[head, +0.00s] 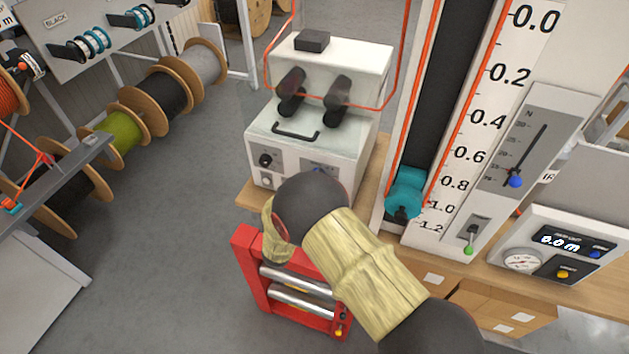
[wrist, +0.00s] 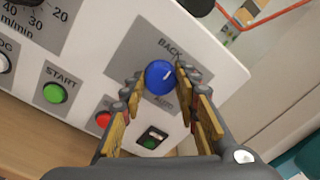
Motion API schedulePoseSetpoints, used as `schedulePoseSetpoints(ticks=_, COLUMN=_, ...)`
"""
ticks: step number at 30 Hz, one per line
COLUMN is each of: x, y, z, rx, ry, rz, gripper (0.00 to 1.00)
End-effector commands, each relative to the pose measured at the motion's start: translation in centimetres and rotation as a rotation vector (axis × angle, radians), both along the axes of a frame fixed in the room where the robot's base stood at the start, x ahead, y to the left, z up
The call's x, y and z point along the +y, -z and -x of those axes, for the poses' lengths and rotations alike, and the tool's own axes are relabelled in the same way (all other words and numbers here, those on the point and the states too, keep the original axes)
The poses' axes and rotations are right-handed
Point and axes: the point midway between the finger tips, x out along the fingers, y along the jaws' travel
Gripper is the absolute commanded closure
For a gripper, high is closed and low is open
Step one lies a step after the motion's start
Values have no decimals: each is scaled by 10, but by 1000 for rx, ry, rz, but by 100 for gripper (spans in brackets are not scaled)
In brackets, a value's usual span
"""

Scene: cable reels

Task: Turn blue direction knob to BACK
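The blue direction knob (wrist: 160,77) is on a grey plate on the white control panel in the wrist view. Its white mark points to the upper right. The word BACK (wrist: 170,46) is above it and AUTO (wrist: 163,103) below it. My gripper (wrist: 160,80) has one finger on each side of the knob. The fingers are apart, with a small gap visible at the left; contact on the right is unclear.
A green START button (wrist: 54,93), a red button (wrist: 103,118) and a green-lit switch (wrist: 151,138) sit near my fingers. In the head view, an orange cable (head: 388,95) loops around the machine. A red roller frame (head: 245,262) stands below my arm.

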Motion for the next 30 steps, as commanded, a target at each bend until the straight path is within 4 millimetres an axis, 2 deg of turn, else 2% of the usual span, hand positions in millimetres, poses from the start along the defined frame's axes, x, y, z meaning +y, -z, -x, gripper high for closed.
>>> schedulePoseSetpoints(ticks=9, x=0, y=0, z=0, rx=0, ry=0, rz=-1, gripper=51)
schedulePoseSetpoints(ticks=20, x=2, y=0, z=4, rx=0, ry=-1, rz=-1, gripper=51)
schedulePoseSetpoints(ticks=25, x=12, y=1, z=26, rx=0, ry=-4, rz=0, gripper=51)
schedulePoseSetpoints(ticks=30, x=25, y=2, z=59, rx=0, ry=-4, rz=0, gripper=51)
